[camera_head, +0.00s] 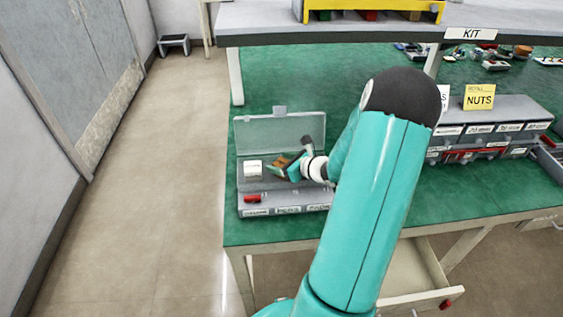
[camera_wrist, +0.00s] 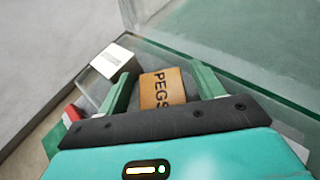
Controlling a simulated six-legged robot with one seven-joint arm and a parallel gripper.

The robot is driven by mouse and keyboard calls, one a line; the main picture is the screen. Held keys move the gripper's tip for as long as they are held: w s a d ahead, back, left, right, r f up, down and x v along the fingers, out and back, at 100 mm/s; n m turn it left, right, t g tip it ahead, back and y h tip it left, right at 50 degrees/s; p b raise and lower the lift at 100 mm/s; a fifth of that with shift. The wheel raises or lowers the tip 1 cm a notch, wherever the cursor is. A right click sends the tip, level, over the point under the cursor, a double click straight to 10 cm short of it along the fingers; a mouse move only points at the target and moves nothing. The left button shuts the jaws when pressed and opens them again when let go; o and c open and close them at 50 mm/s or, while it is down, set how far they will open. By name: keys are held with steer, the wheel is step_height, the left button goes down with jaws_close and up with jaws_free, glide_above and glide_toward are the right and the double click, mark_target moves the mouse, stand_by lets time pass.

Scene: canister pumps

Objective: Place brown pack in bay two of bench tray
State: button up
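The brown pack, lettered PEGS, shows between my two fingertips in the wrist view (camera_wrist: 162,90); in the head view only a small part of it shows (camera_head: 281,161). My gripper (camera_wrist: 163,84) is open, with a gap between each finger and the pack's sides; it also shows in the head view over the bench tray (camera_head: 289,163). The bench tray (camera_head: 272,212) is a grey box with labels along its front. Its clear lid (camera_head: 280,133) stands open at the back. My gripper hides the right part of its inside, and I cannot tell which bay the pack is in.
A white pack (camera_head: 253,170) sits at the tray's left, and a red piece (camera_head: 251,199) is near its front left. A grey labelled organizer (camera_head: 490,130) with a yellow NUTS card (camera_head: 479,97) stands to the right. A shelf (camera_head: 390,32) overhangs the green bench top (camera_head: 270,85). An open drawer (camera_head: 415,275) juts out below.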

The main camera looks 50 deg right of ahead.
steer(key=shift+s+r, duration=0.1)
steer(key=shift+r, duration=0.15)
steer(key=a+v, duration=0.1)
steer(key=v, duration=1.1)
steer(key=w+a+r+n+g+y, duration=0.2)
steer(key=a+r+n+g, duration=0.2)
steer(key=a+n, duration=0.65)
steer(key=w+a+r+n+g+y, duration=0.25)
steer(key=a+r+n+g, duration=0.35)
steer(key=a, duration=0.8)
steer(key=s+a+r+n+t+h, duration=0.1)
steer(key=s+a+r+n, duration=0.3)
steer(key=n, duration=0.5)
steer(key=s+a+r+n+t+h, duration=0.1)
steer(key=s+a+r+n+h, duration=0.3)
steer(key=a+n, duration=0.3)
steer(key=shift+a+n+h, duration=0.35)
steer(key=shift+n, duration=0.9)
steer(key=shift+s, duration=0.15)
